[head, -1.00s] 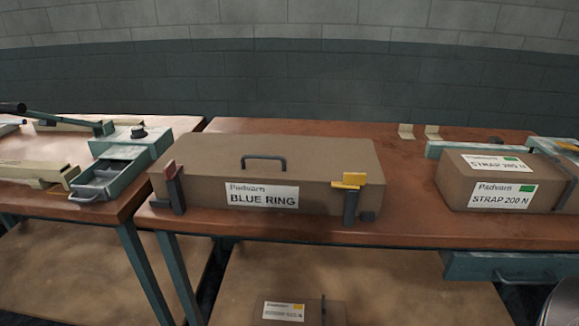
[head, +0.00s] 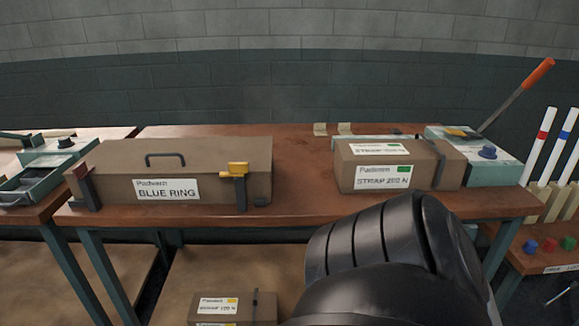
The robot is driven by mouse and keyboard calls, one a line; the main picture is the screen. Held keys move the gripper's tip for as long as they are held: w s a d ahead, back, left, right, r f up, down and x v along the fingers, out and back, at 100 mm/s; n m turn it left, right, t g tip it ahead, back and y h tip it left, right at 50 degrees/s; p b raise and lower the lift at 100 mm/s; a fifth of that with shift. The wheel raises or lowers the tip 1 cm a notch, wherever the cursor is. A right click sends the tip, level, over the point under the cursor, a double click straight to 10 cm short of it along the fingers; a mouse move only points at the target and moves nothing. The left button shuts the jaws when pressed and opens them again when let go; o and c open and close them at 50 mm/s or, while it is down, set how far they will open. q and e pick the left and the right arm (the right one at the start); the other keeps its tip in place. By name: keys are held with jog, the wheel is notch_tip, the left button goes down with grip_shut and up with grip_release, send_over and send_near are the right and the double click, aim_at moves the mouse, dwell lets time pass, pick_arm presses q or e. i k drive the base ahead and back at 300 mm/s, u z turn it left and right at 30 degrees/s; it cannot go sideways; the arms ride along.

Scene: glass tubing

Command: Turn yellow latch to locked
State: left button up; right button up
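The yellow latch (head: 238,168) is on the front right of a brown case (head: 110,160) labelled "BLUE RING", on the wooden table. Its yellow handle lies roughly level on top of a dark upright post. A red latch (head: 81,173) on a dark post is at the case's front left. The case lid looks shut, with a dark handle on top. A black rounded arm link of mine (head: 385,260) fills the lower right middle. Neither gripper shows in the head view.
Brown boxes (head: 382,182) labelled "STRAP 200 N" stand to the right, beside a teal device (head: 505,165) with an orange-tipped lever (head: 540,72). Tubes stand at far right. The table (head: 303,205) is clear between case and boxes. A box (head: 232,307) sits on the lower shelf.

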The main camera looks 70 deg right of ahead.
aim_at(236, 169)
jog(key=k, duration=0.35)
jog(key=z, duration=1.35)
